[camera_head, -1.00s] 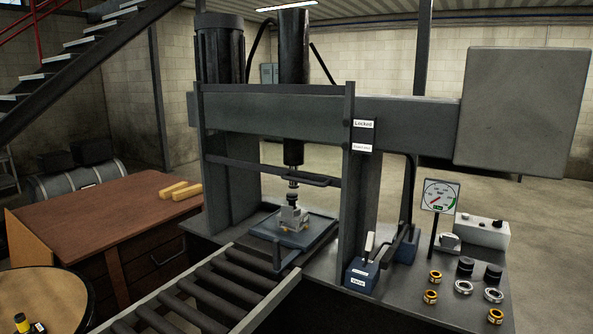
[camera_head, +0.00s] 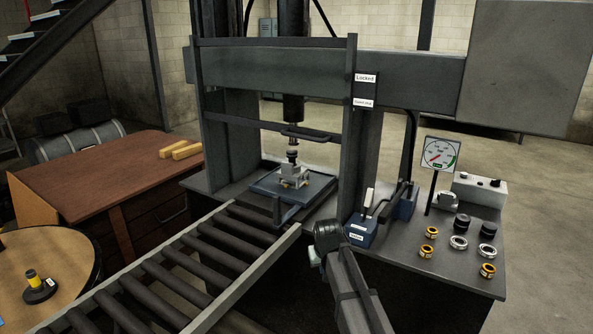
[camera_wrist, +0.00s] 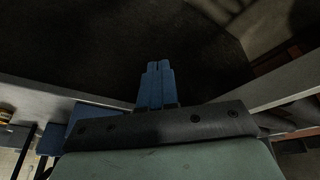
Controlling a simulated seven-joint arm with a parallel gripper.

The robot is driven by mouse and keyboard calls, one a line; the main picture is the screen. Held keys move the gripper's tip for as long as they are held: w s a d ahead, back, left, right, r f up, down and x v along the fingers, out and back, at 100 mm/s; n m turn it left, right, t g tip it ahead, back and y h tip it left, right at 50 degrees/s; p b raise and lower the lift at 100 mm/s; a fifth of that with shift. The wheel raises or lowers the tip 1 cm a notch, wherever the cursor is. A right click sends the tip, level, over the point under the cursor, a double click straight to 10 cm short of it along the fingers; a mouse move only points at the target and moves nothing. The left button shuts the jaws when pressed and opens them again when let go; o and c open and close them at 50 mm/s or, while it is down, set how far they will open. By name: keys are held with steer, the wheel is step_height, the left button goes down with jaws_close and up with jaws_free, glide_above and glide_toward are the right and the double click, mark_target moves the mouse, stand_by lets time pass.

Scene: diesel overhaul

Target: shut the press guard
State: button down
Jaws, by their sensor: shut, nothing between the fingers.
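The press guard (camera_head: 262,127) is a dark bar frame across the front of the press, with a flat handle (camera_head: 306,134) on its lower bar. That bar hangs above the press bed, and open space shows below it. Labels on the right upright include one reading "Locked" (camera_head: 366,78); the lower one is too small to read surely. In the wrist view my gripper (camera_wrist: 158,66) has its blue fingers together, with nothing between them, over a dark area. In the head view my arm rises in front of the press, right of the roller track; the fingers cannot be made out there.
A blue plate (camera_head: 285,198) with a metal workpiece (camera_head: 293,174) sits under the ram. The roller conveyor (camera_head: 180,262) runs to the front left. A blue valve block with lever (camera_head: 362,232), a gauge (camera_head: 439,153) and several rings stand on the right bench.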

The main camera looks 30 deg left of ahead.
steer(key=w+a+r+t+y, duration=0.1)
steer(key=a+r, duration=0.5)
steer(key=r, duration=0.5)
steer(key=w+a+r+t, duration=0.1)
steer(key=a+r, duration=0.4)
steer(key=r, duration=0.6)
steer(key=w+a+r+t+y, duration=0.1)
steer(key=a+r, duration=0.5)
steer(key=r, duration=0.6)
steer(key=w+a+r+m+h, duration=0.1)
steer(key=w+a+r+m, duration=0.15)
steer(key=r, duration=0.65)
steer(key=w+a+r+m+h, duration=0.1)
steer(key=w+r, duration=0.3)
steer(key=r, duration=0.5)
steer(key=m+h, duration=0.2)
steer(key=m, duration=0.3)
glide_above(297, 135)
steer(key=shift+n, duration=0.25)
steer(key=f, duration=0.8)
steer(key=shift+w+f, duration=0.2)
steer(key=shift+f, duration=0.1)
steer(key=f, duration=0.3)
steer(key=shift+s, duration=0.25)
steer(key=shift+s+f, duration=0.1)
steer(key=shift+f, duration=0.45)
